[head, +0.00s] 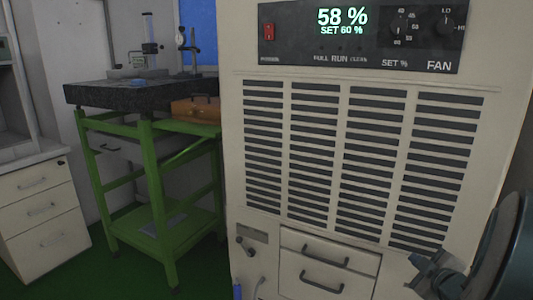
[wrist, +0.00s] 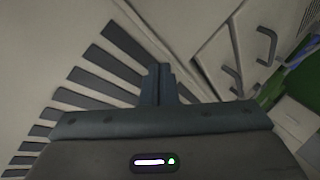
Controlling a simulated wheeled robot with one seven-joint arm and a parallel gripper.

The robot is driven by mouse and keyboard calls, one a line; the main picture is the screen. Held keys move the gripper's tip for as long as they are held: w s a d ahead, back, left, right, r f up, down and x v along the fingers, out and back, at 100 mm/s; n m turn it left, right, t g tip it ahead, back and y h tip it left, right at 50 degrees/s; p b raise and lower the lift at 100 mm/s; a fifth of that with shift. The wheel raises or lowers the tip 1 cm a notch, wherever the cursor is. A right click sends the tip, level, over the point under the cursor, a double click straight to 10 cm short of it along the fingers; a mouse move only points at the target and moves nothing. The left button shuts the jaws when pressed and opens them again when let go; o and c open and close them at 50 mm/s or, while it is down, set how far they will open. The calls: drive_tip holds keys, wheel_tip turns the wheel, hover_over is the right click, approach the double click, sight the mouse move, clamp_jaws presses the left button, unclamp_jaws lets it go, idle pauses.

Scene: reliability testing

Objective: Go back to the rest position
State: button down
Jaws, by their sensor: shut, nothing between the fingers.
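My gripper (head: 434,270) shows at the lower right of the head view, in front of the lower right part of a beige dehumidifier-like cabinet (head: 480,130). In the wrist view my gripper (wrist: 158,72) has its two fingers together with nothing between them. The cabinet's slatted grille (wrist: 110,65) lies beyond the fingers. I cannot tell how far the fingertips are from the cabinet front.
The cabinet's panel (head: 360,35) reads 58 % and SET 60 %. Its drawers (head: 325,270) are below the grille. A green stand (head: 155,175) with a dark stone slab (head: 120,93) and white drawers (head: 40,215) stand to the left. Green floor shows between them.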

drive_tip(key=s+a+r+m+g+h+p, duration=0.1)
drive_tip(key=a+r+m+g+h+p, duration=0.2)
drive_tip(key=r+p, duration=0.4)
drive_tip(key=s+a+r+m+g+p, duration=0.1)
drive_tip(key=a+r+m+g+p, duration=0.15)
drive_tip(key=a+r+p, duration=0.5)
drive_tip(key=s+a+r+m+g+y+p, duration=0.4)
drive_tip(key=s+a+r+g+p, duration=0.2)
drive_tip(key=s+a+r+p, duration=0.4)
drive_tip(key=s+a+r, duration=0.2)
drive_tip(key=s+a, duration=0.2)
drive_tip(key=shift+s+a+r, duration=0.3)
drive_tip(key=shift+a, duration=0.05)
